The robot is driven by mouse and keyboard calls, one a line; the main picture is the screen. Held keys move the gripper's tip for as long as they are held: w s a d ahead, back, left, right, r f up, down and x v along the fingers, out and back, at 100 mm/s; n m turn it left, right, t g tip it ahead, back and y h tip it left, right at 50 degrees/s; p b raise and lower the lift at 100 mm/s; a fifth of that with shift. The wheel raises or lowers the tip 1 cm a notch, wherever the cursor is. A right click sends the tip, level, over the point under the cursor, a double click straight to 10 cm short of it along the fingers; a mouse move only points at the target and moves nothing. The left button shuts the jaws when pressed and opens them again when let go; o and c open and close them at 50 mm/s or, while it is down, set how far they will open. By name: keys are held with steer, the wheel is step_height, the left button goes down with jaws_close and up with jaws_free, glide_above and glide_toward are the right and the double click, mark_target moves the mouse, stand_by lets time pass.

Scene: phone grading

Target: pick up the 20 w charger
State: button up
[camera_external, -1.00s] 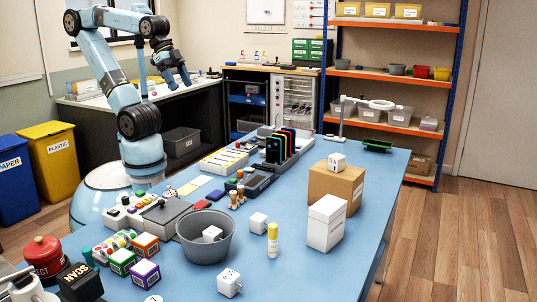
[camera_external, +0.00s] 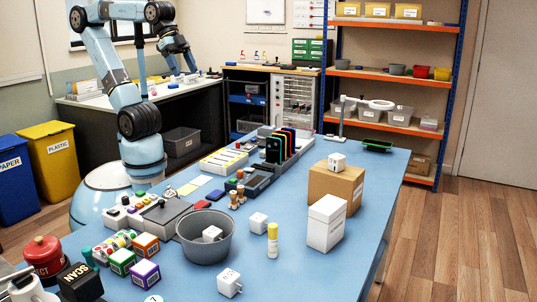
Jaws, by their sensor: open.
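Several white cube-shaped chargers are in view, and their labels are too small to tell which is the 20 W one. One charger (camera_external: 230,283) lies at the table's near edge with its prongs showing. Another charger (camera_external: 258,223) sits to the right of the grey bucket. A third charger (camera_external: 212,233) is inside the grey bucket (camera_external: 205,255). One more white cube (camera_external: 337,161) rests on top of the cardboard box (camera_external: 347,186). My gripper (camera_external: 183,70) is open and empty, raised at the upper left, far from all of them.
A white box (camera_external: 326,222) and a yellow-and-white bottle (camera_external: 272,241) stand upright right of the bucket. Coloured cubes (camera_external: 145,272) and a red button (camera_external: 42,253) crowd the near left. A rack of dark upright slabs (camera_external: 282,146) stands farther back. The table's right front is clear.

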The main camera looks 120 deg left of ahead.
steer(key=w+f+m+t, duration=0.1)
steer(key=w+f+m, duration=0.45)
steer(key=w, duration=0.35)
steer(key=w+f+m+y, duration=0.1)
steer(key=w+f+m, duration=0.3)
steer(key=w+m, duration=0.4)
steer(key=w+f+m+t, duration=0.1)
steer(key=w+f+m, duration=0.35)
steer(key=w, duration=0.65)
steer(key=w+d+r+m+t+h, duration=0.1)
steer(key=w+d+r+m+t, duration=0.15)
steer(key=d+r+m, duration=0.55)
steer(key=w+d+r+m+t+h, duration=0.1)
steer(key=d+r+m+t, duration=0.2)
steer(key=d+r+m, duration=0.45)
steer(key=m, duration=0.3)
glide_toward(253, 216)
steer(key=shift+n, duration=0.25)
steer(key=x, duration=0.4)
steer(key=shift+w+a+f, duration=0.1)
steer(key=shift+a+f, duration=0.15)
steer(key=shift+a, duration=0.05)
steer(key=shift+f, duration=0.25)
steer(key=shift+w+f, duration=0.15)
steer(key=shift+w, duration=0.2)
steer(key=shift+x, duration=3.35)
